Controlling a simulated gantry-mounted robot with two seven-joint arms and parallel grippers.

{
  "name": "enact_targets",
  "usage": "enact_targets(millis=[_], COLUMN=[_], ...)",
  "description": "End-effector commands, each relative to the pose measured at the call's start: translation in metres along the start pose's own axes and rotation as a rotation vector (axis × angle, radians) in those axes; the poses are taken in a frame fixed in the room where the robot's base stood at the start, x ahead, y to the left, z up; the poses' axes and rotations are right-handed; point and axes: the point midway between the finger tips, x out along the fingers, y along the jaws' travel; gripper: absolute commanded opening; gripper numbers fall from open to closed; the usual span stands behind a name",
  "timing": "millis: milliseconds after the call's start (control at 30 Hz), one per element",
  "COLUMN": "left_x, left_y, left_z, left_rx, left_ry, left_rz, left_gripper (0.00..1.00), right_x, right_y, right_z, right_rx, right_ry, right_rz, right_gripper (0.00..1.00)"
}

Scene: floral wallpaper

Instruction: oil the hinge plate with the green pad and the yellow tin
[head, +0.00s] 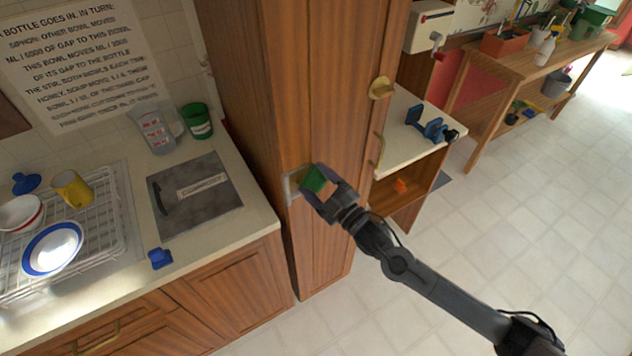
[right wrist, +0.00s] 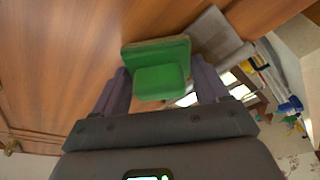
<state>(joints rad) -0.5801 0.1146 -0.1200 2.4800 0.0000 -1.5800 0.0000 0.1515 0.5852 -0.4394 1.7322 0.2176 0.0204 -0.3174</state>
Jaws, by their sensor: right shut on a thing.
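My right gripper (head: 329,196) is shut on the green pad (head: 314,179), in front of the tall wooden cabinet. In the right wrist view the pad (right wrist: 158,72) sits between the two dark fingers. The pale grey hinge plate (head: 292,188) is on the cabinet, just left of the pad; it also seems to show in the right wrist view (right wrist: 216,36), right of the pad. I cannot tell whether pad and plate touch. A yellow mug-like vessel (head: 72,189) stands at the dish rack; I cannot tell whether it is the yellow tin. My left gripper is not in view.
The cabinet (head: 237,100) has brass handles (head: 381,88). On the left counter are a dish rack (head: 105,228) with bowls, a grey hatch (head: 195,196), a jug (head: 155,130) and a green can (head: 197,121). Open floor (head: 480,235) lies to the right.

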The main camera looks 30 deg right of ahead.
Motion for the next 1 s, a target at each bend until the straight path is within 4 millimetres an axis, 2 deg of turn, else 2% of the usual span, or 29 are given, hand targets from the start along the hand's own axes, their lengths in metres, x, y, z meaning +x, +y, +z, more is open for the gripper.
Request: enact_targets(millis=[600,1000], left_x=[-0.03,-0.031], left_y=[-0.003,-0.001], left_z=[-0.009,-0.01], left_rx=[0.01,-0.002], left_ry=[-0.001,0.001], left_rz=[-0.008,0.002], left_gripper=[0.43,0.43], right_x=[-0.051,-0.056], right_y=[0.001,0.001], right_z=[-0.016,-0.017], right_rx=[0.0,0.0], right_ry=[0.001,0.002], right_rz=[-0.001,0.001], right_gripper=[0.49,0.49])
